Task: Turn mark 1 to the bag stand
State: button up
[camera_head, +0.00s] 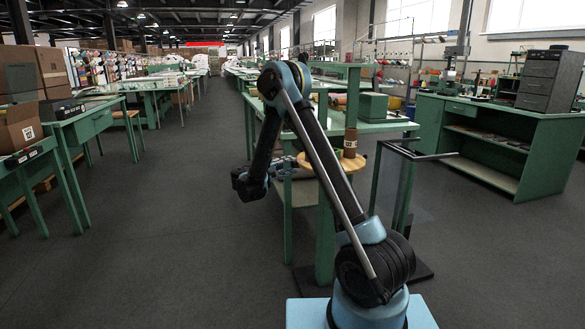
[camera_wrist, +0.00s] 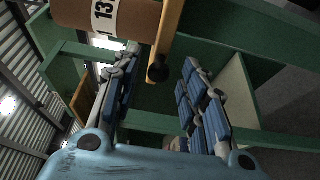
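A round wooden disc (camera_head: 357,164) sits at the near end of the green bench, partly hidden behind my arm. A brown cylinder (camera_head: 350,138) with a white number label stands on it. In the wrist view a brown cylinder (camera_wrist: 75,12) with a label that seems to read 13 shows at top left, beside the disc's wooden edge (camera_wrist: 170,30). A dark knob (camera_wrist: 157,73) at that edge appears between the fingers. My gripper (camera_wrist: 160,62) is open; contact with the knob cannot be told. A dark frame stand (camera_head: 395,180), perhaps the bag stand, is right of the disc.
The green bench (camera_head: 385,126) carries a green box (camera_head: 372,107) and rolls behind the disc. A green workbench with drawers (camera_head: 500,140) stands at right. Green tables (camera_head: 90,125) with cartons are at left. The grey floor between is clear.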

jog(key=shift+x, duration=1.15)
jog(key=shift+c, duration=0.5)
grip_shut()
jog(key=shift+s+a, duration=0.1)
jog(key=shift+s, duration=0.05)
